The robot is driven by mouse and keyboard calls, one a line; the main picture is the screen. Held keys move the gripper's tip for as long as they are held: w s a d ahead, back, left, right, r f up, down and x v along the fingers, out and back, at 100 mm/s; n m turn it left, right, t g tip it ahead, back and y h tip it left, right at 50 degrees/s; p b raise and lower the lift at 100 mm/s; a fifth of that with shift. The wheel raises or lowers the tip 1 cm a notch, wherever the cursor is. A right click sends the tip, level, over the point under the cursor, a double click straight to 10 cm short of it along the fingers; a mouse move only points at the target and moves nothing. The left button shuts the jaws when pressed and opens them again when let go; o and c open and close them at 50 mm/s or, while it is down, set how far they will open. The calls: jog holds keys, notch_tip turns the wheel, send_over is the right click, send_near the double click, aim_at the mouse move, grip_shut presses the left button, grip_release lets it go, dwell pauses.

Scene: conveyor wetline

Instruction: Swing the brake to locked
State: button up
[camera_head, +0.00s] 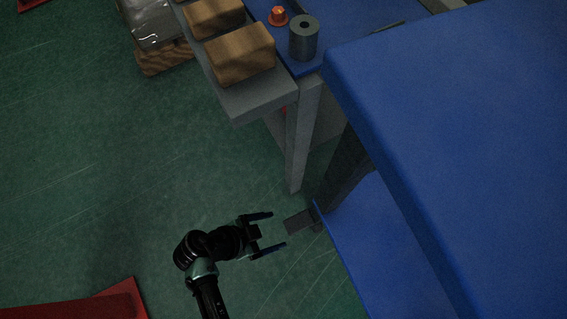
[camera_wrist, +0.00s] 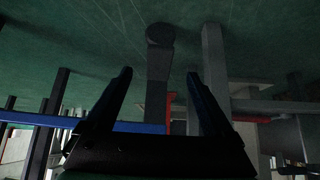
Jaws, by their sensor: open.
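The likely brake is a short dark grey lever or pedal (camera_head: 298,221) sticking out near the lower corner of the blue cart, low over the floor. In the wrist view a dark bar with a rounded end (camera_wrist: 159,60) lies between the fingers and seems to be the same part. My gripper (camera_head: 277,230) is open, its two fingers pointing at the lever from the left with a small gap in the head view. In the wrist view my gripper (camera_wrist: 158,76) shows no visible finger contact with the bar. I cannot tell the brake's setting.
The blue cart's top (camera_head: 460,110) and lower shelf (camera_head: 365,235) fill the right side. A grey table leg (camera_head: 302,140) stands just beyond the lever. Green floor (camera_head: 110,170) is clear at left.

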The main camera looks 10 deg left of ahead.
jog(key=p+v, duration=0.1)
jog(key=v, duration=0.4)
jog(key=shift+p, duration=0.35)
